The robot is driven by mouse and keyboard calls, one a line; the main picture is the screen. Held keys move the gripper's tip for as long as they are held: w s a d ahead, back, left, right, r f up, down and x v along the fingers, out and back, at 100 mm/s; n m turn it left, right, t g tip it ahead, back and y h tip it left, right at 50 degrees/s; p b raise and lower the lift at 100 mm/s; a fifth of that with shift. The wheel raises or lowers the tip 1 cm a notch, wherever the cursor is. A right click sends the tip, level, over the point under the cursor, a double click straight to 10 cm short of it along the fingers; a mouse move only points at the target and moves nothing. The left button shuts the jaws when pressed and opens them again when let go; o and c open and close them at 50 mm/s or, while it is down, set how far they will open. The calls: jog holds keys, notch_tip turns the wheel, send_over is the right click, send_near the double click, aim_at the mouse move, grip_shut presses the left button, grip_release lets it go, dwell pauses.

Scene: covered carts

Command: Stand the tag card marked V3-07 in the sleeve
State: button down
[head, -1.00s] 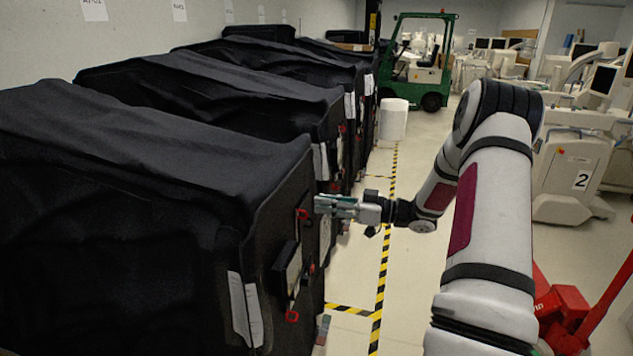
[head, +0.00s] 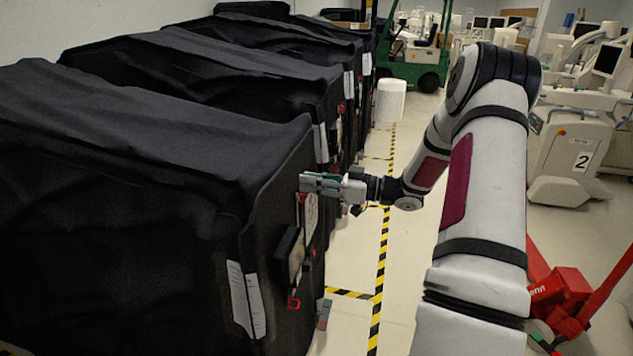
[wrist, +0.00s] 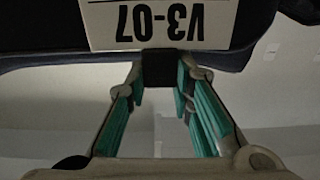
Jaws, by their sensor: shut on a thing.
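The tag card marked V3-07 (wrist: 160,22) is upside down at the top of the wrist view, its upper part cut off by the frame edge. My gripper (wrist: 160,72) is shut on the black tab at the card's edge. In the head view my gripper (head: 308,183) is beside the nearest covered cart, and the pale card (head: 311,215) hangs below it. A dark holder with a beige face (head: 297,256), which looks like the sleeve, is on the cart's end, below and slightly left of the card. The card looks apart from it, but the gap is hard to judge.
The nearest cart's black cover (head: 130,150) fills the left side. Red clips (head: 293,303) and white sheets (head: 246,300) are on its end. More covered carts stand behind. The aisle with striped tape (head: 381,270) is open; a red pallet jack (head: 560,295) is at right.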

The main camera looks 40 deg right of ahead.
jog(key=shift+f+b+x, duration=0.2)
jog(key=shift+b+x, duration=0.35)
jog(key=shift+x, duration=0.45)
jog(key=shift+f+b+x, duration=0.25)
jog(key=shift+b+x, duration=0.35)
jog(key=shift+x, duration=0.35)
jog(key=shift+f+b+x, duration=0.2)
jog(key=shift+b+x, duration=0.35)
jog(key=shift+x, duration=0.45)
jog(key=shift+f+b, duration=0.85)
jog(key=shift+f, duration=0.45)
jog(key=shift+f+b, duration=0.5)
jog(key=shift+f, duration=4)
jog(key=shift+s+f, duration=0.1)
jog(key=shift+f, duration=0.4)
